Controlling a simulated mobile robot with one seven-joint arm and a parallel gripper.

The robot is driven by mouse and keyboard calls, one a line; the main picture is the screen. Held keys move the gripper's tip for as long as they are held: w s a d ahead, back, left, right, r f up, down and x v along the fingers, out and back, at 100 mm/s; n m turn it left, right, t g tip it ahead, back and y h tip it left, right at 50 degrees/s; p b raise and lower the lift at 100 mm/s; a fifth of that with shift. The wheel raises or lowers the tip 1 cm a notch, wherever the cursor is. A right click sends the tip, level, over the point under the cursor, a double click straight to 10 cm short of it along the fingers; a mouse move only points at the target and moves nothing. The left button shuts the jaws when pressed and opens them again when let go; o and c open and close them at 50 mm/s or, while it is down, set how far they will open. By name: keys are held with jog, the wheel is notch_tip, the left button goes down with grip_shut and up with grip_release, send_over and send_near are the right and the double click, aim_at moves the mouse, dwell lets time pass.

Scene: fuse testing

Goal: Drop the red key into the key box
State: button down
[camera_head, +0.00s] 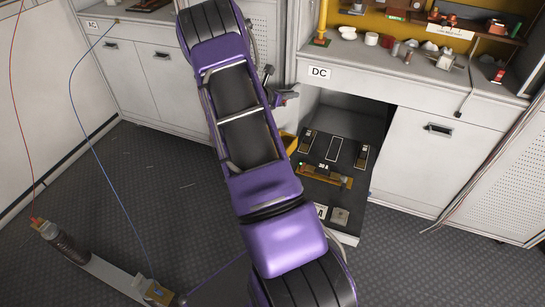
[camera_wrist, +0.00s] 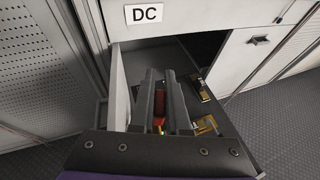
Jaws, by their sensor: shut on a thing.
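In the wrist view my gripper (camera_wrist: 161,78) points forward over an open drawer (camera_wrist: 118,88) under the DC sign. Its two dark fingers are close together. A small red piece (camera_wrist: 159,103), which looks like the red key, is held between them. Below the red piece a small yellow and green bit shows, too small to make out. I cannot clearly make out the key box; a yellow part (camera_head: 288,141) shows partly behind my arm at the drawer's left side.
In the head view the open drawer has a black panel (camera_head: 314,187) with fuse-like pieces and a brass bar (camera_head: 325,174). A white cabinet door (camera_head: 435,160) is on the right. The worktop above holds several small items. Dark floor (camera_head: 400,265) is clear at front right.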

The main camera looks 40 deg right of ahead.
aim_at(286, 102)
jog(key=shift+f+b, duration=0.7)
jog(key=shift+f, duration=0.85)
jog(key=c, duration=0.8)
grip_release()
jog(key=shift+a, duration=0.1)
jog(key=p+v, duration=0.2)
jog(key=v, duration=1.5)
jog(key=shift+a+r, duration=0.1)
